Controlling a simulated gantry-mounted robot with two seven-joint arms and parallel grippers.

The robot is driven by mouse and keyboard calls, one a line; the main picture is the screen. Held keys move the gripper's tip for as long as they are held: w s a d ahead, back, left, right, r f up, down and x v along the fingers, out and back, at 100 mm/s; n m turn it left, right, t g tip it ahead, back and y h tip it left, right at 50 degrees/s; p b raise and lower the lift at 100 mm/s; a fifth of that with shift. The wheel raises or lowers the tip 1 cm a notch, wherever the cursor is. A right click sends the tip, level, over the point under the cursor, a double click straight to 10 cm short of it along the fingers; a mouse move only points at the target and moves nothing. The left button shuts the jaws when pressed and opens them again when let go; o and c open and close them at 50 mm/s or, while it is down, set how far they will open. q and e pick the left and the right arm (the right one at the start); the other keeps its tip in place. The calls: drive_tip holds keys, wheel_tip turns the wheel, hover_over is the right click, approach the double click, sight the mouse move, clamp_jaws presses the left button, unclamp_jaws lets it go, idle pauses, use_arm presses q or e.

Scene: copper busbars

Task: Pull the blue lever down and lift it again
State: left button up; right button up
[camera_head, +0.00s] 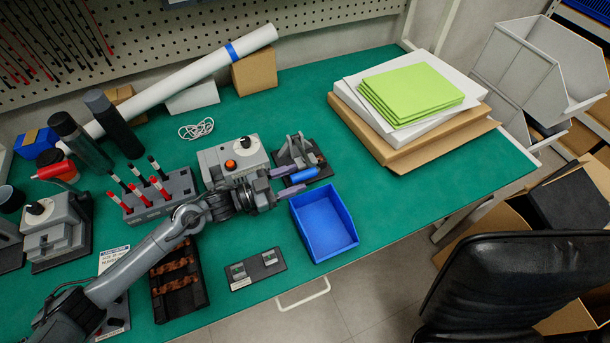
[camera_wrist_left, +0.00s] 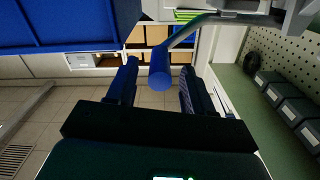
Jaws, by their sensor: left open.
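The blue lever (camera_head: 304,175) sticks out from a grey clamp-like device (camera_head: 294,153) on a dark base, near the middle of the table. In the head view my left gripper (camera_head: 287,182) reaches it from the left, its two fingers open around or just beside the lever. In the left wrist view the blue lever handle (camera_wrist_left: 160,72) points toward the camera, between the two open fingers of my left gripper (camera_wrist_left: 158,85). There is a visible gap on both sides of it. My right gripper is not in view.
A blue bin (camera_head: 325,222) stands just in front of the lever device. A grey control box (camera_head: 233,157) with an orange button and a rack of red and black pens (camera_head: 160,196) stand to the left. Stacked green sheets (camera_head: 410,92) lie at the back right.

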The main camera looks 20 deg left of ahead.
sight(312, 172)
use_arm(q)
drive_tip(key=shift+b+x, duration=0.3)
drive_tip(key=shift+x, duration=1.7)
clamp_jaws()
